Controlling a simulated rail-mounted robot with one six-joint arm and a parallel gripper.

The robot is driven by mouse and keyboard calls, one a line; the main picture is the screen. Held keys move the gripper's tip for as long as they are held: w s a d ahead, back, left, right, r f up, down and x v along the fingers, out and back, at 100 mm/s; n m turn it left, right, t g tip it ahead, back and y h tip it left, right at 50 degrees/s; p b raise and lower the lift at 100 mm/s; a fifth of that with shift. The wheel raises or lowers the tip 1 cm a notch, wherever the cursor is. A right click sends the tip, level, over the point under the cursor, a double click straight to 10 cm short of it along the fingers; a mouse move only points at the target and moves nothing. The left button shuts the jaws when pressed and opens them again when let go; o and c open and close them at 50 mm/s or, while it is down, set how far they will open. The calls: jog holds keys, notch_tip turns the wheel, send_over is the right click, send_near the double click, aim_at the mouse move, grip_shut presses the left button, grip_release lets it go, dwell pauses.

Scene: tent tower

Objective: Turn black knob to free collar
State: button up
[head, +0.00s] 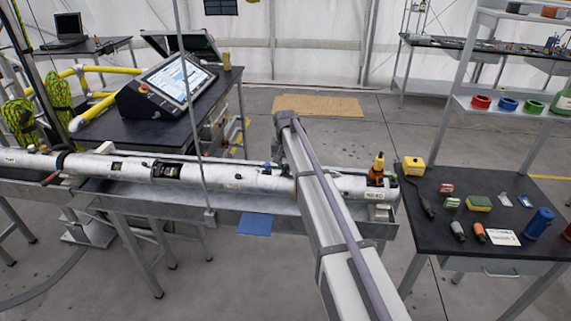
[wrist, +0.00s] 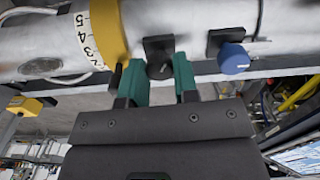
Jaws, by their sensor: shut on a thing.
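The black knob (wrist: 160,52) sits on the side of a long silver tube, in the middle of the wrist view. My gripper (wrist: 157,68) has green fingers, one on each side of the knob, and is shut on it. The fingers hide part of the knob's lower edge. Just left of the knob, a yellow collar (wrist: 107,32) rings the tube beside a white scale with black numbers. In the head view the silver tube (head: 225,176) lies along a metal trough, and my arm hides the gripper and the black knob.
A blue knob (wrist: 234,59) stands on the tube close to the right of my fingers. A dark table (head: 465,250) with small tools and a blue cylinder (head: 539,223) is at the right. A console with a screen (head: 178,77) stands behind the tube.

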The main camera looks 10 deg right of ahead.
aim_at(286, 165)
jog(key=n, duration=0.6)
dwell(0.5)
jog(key=o, duration=0.9)
jog(key=shift+o, duration=0.2)
notch_tip(286, 165, up, 11)
jog(key=p, duration=1)
jog(key=shift+p, duration=0.4)
jog(key=shift+f, duration=0.1)
